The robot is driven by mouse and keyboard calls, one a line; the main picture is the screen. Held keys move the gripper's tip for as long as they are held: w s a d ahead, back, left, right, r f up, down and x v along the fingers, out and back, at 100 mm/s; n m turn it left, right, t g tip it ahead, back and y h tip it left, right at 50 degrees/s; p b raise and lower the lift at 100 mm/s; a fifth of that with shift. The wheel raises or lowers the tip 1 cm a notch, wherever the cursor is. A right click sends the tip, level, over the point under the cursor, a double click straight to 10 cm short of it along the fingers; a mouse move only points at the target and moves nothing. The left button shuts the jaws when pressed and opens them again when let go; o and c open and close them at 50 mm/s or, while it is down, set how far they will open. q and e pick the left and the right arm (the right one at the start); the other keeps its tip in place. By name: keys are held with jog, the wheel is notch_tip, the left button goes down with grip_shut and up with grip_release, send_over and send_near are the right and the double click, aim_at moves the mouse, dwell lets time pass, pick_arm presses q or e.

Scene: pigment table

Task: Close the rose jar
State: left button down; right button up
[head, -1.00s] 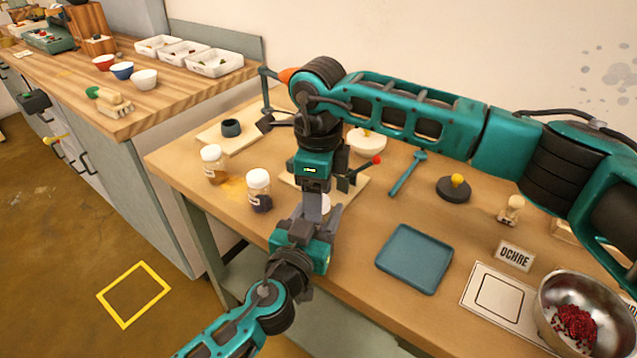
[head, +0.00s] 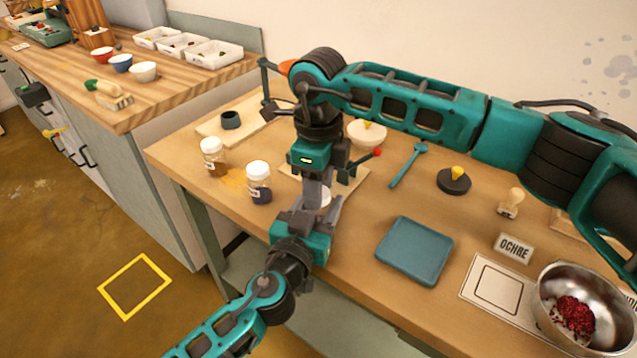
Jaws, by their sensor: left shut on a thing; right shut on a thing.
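My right gripper (head: 317,192) points down from the upper arm, and my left gripper (head: 313,212) reaches up from below to meet it. They are shut close together over the table's front edge. A small white piece (head: 326,197) shows between and just behind their fingers, probably the rose jar or its lid. The fingers hide most of it, so I cannot tell whether lid and jar touch. No rose-coloured contents show. Two other jars with white lids stand upright to the left, one with brown pigment (head: 212,158) and one with dark purple pigment (head: 259,184).
A pale board with a red-knobbed lever (head: 376,153) stands behind the grippers. A blue tray (head: 415,251), an OCHRE sign (head: 514,248) and a metal bowl of red grains (head: 551,325) are to the right. A white bowl (head: 367,134) stands behind my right arm.

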jog(key=o, duration=1.3)
jog(key=shift+c, duration=0.2)
jog(key=shift+r, duration=0.1)
notch_tip(320, 180, up, 12)
pick_arm(q)
jog(key=shift+c, duration=1.7)
grip_release()
jog(key=b+v, duration=0.2)
jog(key=v, duration=1.1)
jog(key=shift+b, duration=0.35)
pick_arm(e)
jog(key=shift+f, duration=1.4)
